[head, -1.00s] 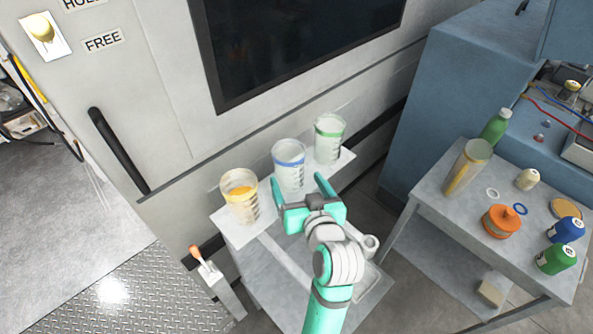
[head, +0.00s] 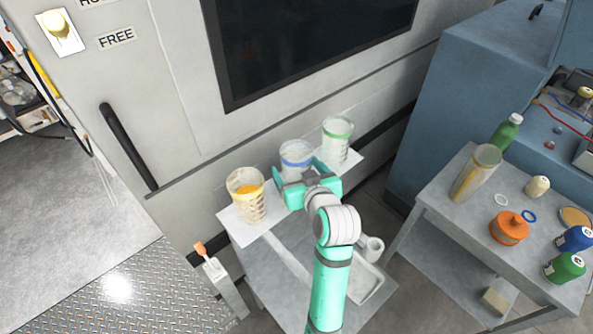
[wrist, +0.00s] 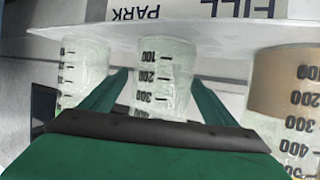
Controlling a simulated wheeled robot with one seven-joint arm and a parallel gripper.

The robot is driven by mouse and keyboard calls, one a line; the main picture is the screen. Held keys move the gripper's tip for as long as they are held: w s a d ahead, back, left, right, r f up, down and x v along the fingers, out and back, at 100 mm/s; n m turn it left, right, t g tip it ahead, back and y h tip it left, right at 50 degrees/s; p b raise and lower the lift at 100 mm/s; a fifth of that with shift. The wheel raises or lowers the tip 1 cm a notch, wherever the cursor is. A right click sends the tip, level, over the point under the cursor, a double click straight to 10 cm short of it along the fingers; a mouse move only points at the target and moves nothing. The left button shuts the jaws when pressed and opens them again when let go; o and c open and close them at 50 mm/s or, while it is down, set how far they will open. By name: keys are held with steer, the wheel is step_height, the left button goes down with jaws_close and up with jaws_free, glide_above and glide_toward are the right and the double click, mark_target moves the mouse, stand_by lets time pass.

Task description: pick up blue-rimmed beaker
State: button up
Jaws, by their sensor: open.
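The blue-rimmed beaker (head: 295,153) is clear and stands between two other beakers on a small grey table by the wall. My gripper (head: 297,172) is open, with its teal fingers on either side of this beaker. The arm hides the beaker's lower part in the head view. The wrist view is upside down; the clear beaker (wrist: 163,82) with printed marks sits between the two green fingers. I cannot tell whether the fingers touch it.
A yellow-rimmed beaker (head: 247,200) with orange contents stands close on the left. A green-rimmed beaker (head: 337,140) stands close on the right. A cabinet wall (head: 190,100) is behind. A second table (head: 450,195) with bottles is at the right.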

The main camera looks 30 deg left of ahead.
steer(key=shift+x, duration=1.85)
steer(key=shift+s, duration=0.15)
steer(key=c, duration=1.2)
steer(key=shift+o, duration=0.2)
